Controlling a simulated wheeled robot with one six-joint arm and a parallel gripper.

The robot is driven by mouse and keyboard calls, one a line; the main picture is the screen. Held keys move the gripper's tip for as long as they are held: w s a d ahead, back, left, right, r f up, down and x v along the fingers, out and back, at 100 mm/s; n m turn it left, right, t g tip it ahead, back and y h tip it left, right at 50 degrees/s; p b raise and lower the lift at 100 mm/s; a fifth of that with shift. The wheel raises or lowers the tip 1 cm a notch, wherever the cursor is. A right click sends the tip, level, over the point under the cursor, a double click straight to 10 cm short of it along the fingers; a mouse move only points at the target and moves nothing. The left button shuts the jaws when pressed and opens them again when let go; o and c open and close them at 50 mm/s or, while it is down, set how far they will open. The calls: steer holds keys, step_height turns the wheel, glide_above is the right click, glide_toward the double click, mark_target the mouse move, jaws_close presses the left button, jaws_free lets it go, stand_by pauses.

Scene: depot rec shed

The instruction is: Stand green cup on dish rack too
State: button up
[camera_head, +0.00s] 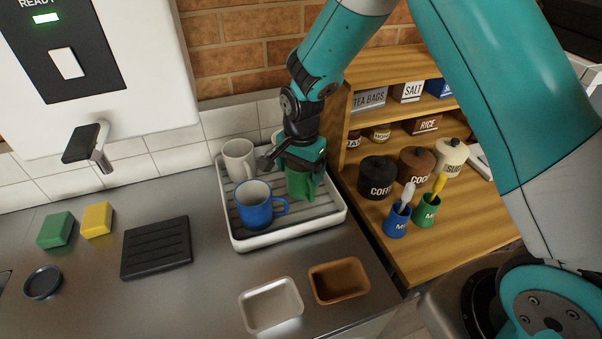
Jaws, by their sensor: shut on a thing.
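The dish rack (290,233) is a white-rimmed tray with a slatted dark floor on the steel counter. My gripper (302,170) is over the rack's right part, pointing down, shut on the green cup (303,187). The cup is partly hidden by the gripper, and I cannot tell whether its base touches the slats. A blue mug (256,209) stands upright at the rack's front left, close to the green cup. A pale grey mug (238,160) stands at the back left. Another pale item (277,137) shows behind my gripper, mostly hidden.
A wooden shelf unit (394,252) with canisters and two small pots stands right of the rack. A white dish (270,305) and a brown dish (339,281) lie in front. A black ribbed mat (156,248) and green and yellow blocks lie left. A tap (92,145) overhangs the counter.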

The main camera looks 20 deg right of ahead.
steer(key=shift+f, duration=1.2)
steer(key=shift+f, duration=0.1)
steer(key=o, duration=0.9)
steer(key=shift+o, duration=0.2)
step_height(320, 180, up, 12)
steer(key=b, duration=0.3)
steer(key=s+a+r+n+y, duration=0.1)
steer(key=s+r+n, duration=0.2)
steer(key=s+n, duration=0.2)
steer(key=s+a+r+n+y, duration=0.1)
steer(key=s+r+n, duration=0.2)
steer(key=s, duration=0.9)
steer(key=s+a+r+n+y, duration=0.1)
steer(key=s+r+n, duration=0.3)
steer(key=s+n, duration=0.5)
steer(key=shift+y, duration=0.5)
